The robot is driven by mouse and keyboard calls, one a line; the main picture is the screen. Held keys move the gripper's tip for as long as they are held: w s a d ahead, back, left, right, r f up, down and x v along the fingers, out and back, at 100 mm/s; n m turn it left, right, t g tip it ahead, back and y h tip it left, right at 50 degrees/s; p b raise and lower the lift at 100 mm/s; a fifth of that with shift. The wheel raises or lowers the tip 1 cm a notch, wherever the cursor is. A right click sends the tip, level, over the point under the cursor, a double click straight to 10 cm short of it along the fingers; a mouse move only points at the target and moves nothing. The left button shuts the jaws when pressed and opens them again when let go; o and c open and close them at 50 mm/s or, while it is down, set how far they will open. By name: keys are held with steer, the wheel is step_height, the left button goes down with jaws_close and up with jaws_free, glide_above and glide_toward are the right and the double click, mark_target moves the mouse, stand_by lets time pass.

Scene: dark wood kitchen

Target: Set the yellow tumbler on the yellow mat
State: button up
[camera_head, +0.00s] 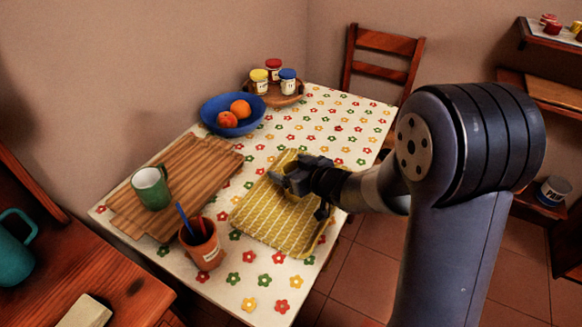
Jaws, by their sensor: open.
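The yellow mat (262,218) is a woven, patterned rectangle lying on the flowered tablecloth, toward the right edge of the table. My gripper (287,182) is open over the far part of the mat and covers some of it. I see nothing held between its fingers. I cannot make out a yellow tumbler in this view; whether my gripper or arm hides it I cannot tell.
Left of the mat are a striped wooden board (195,168), a green mug (151,188) on it, and a terracotta cup (204,248) holding utensils. Behind stand a blue fruit bowl (222,128) and a round wooden tray (283,99) with jars. A chair (384,43) stands beyond.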

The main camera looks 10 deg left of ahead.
steer(key=p+v, duration=0.2)
steer(key=v, duration=1)
